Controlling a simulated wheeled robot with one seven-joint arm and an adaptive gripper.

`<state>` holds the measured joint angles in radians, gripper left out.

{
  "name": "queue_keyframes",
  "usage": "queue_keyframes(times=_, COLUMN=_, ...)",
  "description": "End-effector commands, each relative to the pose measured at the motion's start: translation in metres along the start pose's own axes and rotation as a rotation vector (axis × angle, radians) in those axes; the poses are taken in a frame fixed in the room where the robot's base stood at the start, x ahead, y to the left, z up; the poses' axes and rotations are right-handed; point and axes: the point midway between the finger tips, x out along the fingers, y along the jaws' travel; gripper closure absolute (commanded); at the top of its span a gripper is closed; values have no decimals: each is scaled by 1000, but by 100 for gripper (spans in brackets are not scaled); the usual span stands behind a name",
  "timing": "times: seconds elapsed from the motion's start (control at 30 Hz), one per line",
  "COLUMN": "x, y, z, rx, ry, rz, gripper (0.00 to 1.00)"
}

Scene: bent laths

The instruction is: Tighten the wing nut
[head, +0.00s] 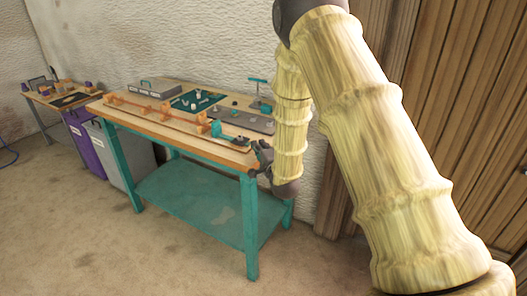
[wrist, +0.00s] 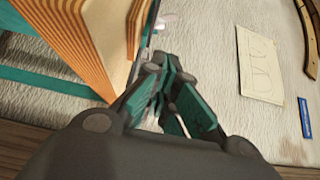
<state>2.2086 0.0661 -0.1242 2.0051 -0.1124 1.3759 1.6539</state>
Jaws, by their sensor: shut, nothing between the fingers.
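My gripper (head: 262,158) is at the right front corner of the workbench (head: 185,130), beside the edge of its top. In the wrist view my gripper (wrist: 165,88) has its teal-padded fingers together with nothing held. The layered wooden edge of the bench (wrist: 92,45) is just left of the fingers. I cannot make out the wing nut in either view. A teal fixture (head: 217,129) stands on the bench near that corner, and a small dark part (head: 241,141) lies between it and my gripper.
An orange wooden jig (head: 150,108) runs along the bench. A green mat (head: 190,106), a grey plate (head: 245,122) and a grey case (head: 153,88) also lie there. Purple (head: 82,140) and grey (head: 125,160) bins stand left. A paper sheet (wrist: 260,65) shows in the wrist view.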

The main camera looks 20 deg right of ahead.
Motion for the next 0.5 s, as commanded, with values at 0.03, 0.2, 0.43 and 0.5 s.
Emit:
queue_keyframes(times=0.03, x=9, y=-2, z=0, rx=-2, ry=-1, rz=-2, gripper=100)
queue_keyframes(times=0.2, x=30, y=-1, z=8, rx=-2, ry=-3, rz=0, gripper=100)
queue_keyframes(times=0.43, x=45, y=0, z=22, rx=-2, ry=-1, rz=1, gripper=100)
queue_keyframes(times=0.5, x=48, y=0, z=25, rx=-2, ry=-1, rz=0, gripper=100)
